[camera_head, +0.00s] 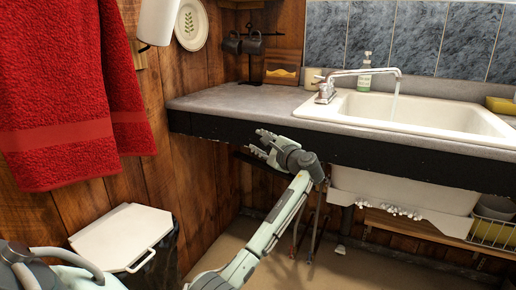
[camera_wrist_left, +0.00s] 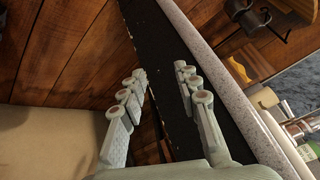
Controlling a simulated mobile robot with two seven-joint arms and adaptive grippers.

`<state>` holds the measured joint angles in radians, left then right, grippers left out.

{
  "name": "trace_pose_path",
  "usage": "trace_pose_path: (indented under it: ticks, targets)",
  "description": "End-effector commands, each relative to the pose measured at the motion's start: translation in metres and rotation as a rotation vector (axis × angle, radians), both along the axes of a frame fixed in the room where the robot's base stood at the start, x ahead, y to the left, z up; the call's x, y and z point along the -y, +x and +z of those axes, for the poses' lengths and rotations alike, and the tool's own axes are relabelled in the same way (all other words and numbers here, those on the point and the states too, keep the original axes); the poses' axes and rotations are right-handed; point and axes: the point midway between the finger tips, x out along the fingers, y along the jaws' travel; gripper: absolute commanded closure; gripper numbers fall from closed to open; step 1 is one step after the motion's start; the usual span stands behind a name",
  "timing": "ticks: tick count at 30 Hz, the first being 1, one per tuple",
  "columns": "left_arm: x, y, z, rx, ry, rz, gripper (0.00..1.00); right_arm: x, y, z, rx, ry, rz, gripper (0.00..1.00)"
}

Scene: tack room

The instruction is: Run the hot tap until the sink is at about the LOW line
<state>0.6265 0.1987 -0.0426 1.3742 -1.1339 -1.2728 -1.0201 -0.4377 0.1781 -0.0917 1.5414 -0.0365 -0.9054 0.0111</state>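The white sink (camera_head: 340,108) is set into the grey counter at the right of the head view. The chrome tap (camera_head: 357,72) stands at its left rear, its spout reaching over the basin. A thin pale stream (camera_head: 395,100) hangs below the spout and looks like running water. The basin floor, the water level and any LOW line cannot be made out. My left gripper (camera_head: 262,143) is in front of and below the counter's front edge, away from the tap. In the left wrist view its fingers (camera_wrist_left: 160,74) are apart with nothing between them. My right gripper is out of view.
The counter's dark front edge (camera_head: 235,132) lies close beside my left gripper. A soap bottle (camera_head: 365,72) stands behind the sink. A mug rack (camera_head: 251,47) is at the counter's left rear. A red towel (camera_head: 65,85) hangs left. A lidded bin (camera_head: 122,232) stands below it.

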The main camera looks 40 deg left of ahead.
Motion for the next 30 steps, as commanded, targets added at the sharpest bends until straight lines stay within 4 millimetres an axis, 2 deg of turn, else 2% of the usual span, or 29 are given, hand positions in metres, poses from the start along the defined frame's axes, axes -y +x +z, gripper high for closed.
trace_pose_path:
  ticks: [3,7,30]
  targets:
    - [-0.003,0.002,-0.011,0.018,-0.026,-0.019,0.68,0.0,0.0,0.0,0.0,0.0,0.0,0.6]
    - [-0.004,0.004,-0.016,0.031,-0.042,-0.029,0.68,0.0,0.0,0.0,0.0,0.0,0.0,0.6]
    - [-0.004,0.004,-0.017,0.033,-0.044,-0.03,0.68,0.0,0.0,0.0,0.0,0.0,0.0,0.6]
